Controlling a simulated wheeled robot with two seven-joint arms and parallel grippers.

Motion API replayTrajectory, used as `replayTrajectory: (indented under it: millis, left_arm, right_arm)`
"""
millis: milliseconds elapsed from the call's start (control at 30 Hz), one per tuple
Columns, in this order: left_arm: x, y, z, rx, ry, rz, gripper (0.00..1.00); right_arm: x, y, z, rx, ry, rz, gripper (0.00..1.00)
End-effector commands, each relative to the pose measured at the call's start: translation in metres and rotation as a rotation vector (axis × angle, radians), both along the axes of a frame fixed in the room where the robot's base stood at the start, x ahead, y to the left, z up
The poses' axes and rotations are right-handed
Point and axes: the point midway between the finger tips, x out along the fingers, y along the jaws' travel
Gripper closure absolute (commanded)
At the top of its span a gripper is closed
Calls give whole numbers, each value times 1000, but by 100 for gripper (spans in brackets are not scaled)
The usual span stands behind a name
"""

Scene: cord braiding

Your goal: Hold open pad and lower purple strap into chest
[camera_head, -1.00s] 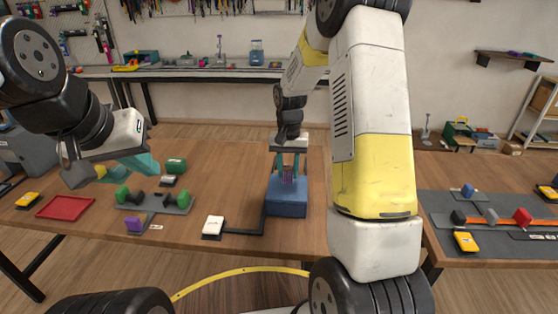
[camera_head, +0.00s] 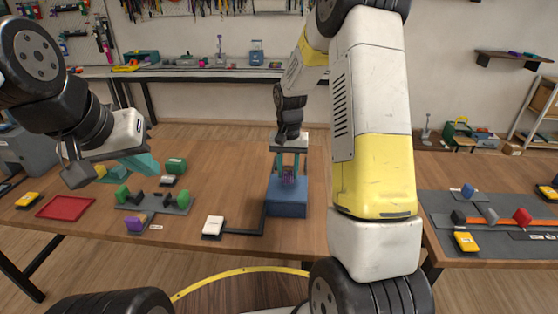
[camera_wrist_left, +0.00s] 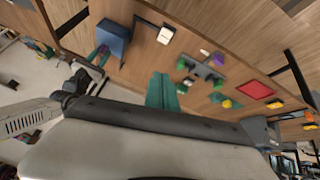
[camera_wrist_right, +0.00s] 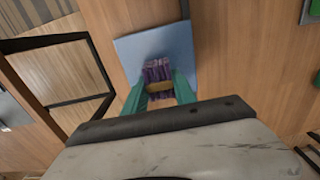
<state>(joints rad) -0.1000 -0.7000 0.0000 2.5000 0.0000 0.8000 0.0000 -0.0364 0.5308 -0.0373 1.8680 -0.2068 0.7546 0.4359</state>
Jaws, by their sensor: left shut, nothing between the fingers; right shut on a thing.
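The blue chest (camera_head: 287,201) stands on the wooden table; it also shows in the left wrist view (camera_wrist_left: 112,39) and the right wrist view (camera_wrist_right: 158,44). My right gripper (camera_head: 289,166) is shut on the purple strap (camera_wrist_right: 157,70), pointing down over the chest. Whether the strap's lower end is inside the chest I cannot tell. The white pad (camera_head: 213,225) sits left of the chest, joined to it by a black bar. My left gripper (camera_head: 138,168) is shut and empty, above the table left of the pad; its teal fingers show together in its wrist view (camera_wrist_left: 161,92).
Below my left gripper is a grey fixture (camera_head: 152,201) with green knobs. A purple block (camera_head: 135,223), a green block (camera_head: 176,166), a red tray (camera_head: 65,207) and a yellow block (camera_head: 28,200) lie around it. A grey mat with blocks (camera_head: 490,216) is at the right.

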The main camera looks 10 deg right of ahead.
Motion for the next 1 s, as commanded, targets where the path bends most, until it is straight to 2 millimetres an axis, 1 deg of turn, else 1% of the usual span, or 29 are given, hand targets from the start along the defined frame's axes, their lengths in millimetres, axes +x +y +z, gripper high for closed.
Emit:
replayTrajectory:
  millis: [433,567,667,767,867,1000]
  left_arm:
    - [0,0,0,0,0,0,100]
    - [5,-1,-2,2,13,-4,100]
    - [16,-2,-7,10,44,-13,100]
    - [34,-5,-17,25,89,-30,100]
    - [55,-10,-32,45,145,-49,100]
    - [83,-18,-57,76,220,-78,100]
  right_arm:
    - [0,0,0,0,0,0,100]
    - [0,0,0,0,0,0,100]
    - [0,0,0,0,0,0,100]
    - [0,0,0,0,0,0,100]
    - [0,0,0,0,0,0,100]
    - [0,0,0,0,0,0,100]
